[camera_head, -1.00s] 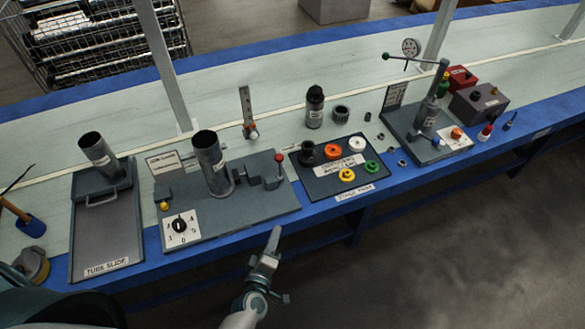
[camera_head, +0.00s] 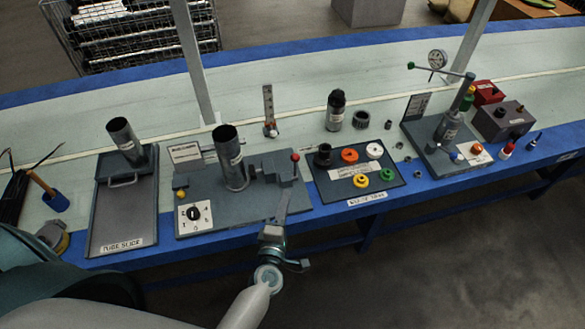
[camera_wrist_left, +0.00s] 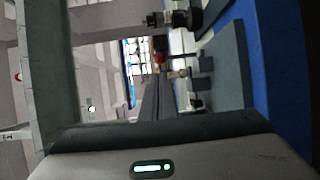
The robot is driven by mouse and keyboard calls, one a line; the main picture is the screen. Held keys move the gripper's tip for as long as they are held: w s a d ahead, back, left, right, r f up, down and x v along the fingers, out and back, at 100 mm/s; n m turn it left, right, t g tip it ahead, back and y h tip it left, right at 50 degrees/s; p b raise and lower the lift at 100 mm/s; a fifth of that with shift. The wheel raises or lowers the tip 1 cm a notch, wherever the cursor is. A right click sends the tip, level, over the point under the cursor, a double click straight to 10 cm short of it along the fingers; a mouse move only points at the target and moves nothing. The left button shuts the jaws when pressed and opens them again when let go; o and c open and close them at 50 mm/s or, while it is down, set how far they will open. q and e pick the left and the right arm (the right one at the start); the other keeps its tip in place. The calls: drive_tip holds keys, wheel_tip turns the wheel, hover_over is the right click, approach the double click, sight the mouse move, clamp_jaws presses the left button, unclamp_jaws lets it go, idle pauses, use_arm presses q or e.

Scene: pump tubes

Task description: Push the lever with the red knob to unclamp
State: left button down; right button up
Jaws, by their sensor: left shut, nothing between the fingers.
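The lever's red knob (camera_head: 295,157) stands upright at the right end of the grey clamp fixture (camera_head: 262,212). The fixture also carries a tall grey tube (camera_head: 230,158), left of the lever. My left gripper (camera_head: 284,196) is shut and empty, with its tip over the fixture's front right part, in front of and below the red knob. In the picture they look apart; the exact depth gap is hard to tell. In the left wrist view the shut fingers (camera_wrist_left: 157,98) point toward the fixture, and the knob cannot be made out surely. My right gripper is out of view.
A dark board with coloured caps (camera_head: 340,193) lies right of the fixture. A tube slide tray (camera_head: 112,218) stands left. A gauge stand (camera_head: 440,135) and boxes are farther right. The blue table edge (camera_head: 215,244) runs along the front.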

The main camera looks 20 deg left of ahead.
sight(293, 160)
use_arm(q)
drive_tip(key=w, duration=0.4)
drive_tip(key=w+a+p, duration=0.1)
drive_tip(key=w, duration=0.3)
drive_tip(key=w+a+f+p, duration=0.1)
drive_tip(key=w, duration=0.3)
drive_tip(key=shift+w, duration=0.1)
drive_tip(key=shift+r, duration=0.1)
drive_tip(key=shift+w+a+r, duration=0.15)
drive_tip(key=shift+w+a, duration=0.05)
drive_tip(key=shift+w, duration=0.15)
drive_tip(key=w+a, duration=0.2)
drive_tip(key=w, duration=0.1)
drive_tip(key=shift+r, duration=0.4)
drive_tip(key=shift+a, duration=0.1)
drive_tip(key=shift+r, duration=0.1)
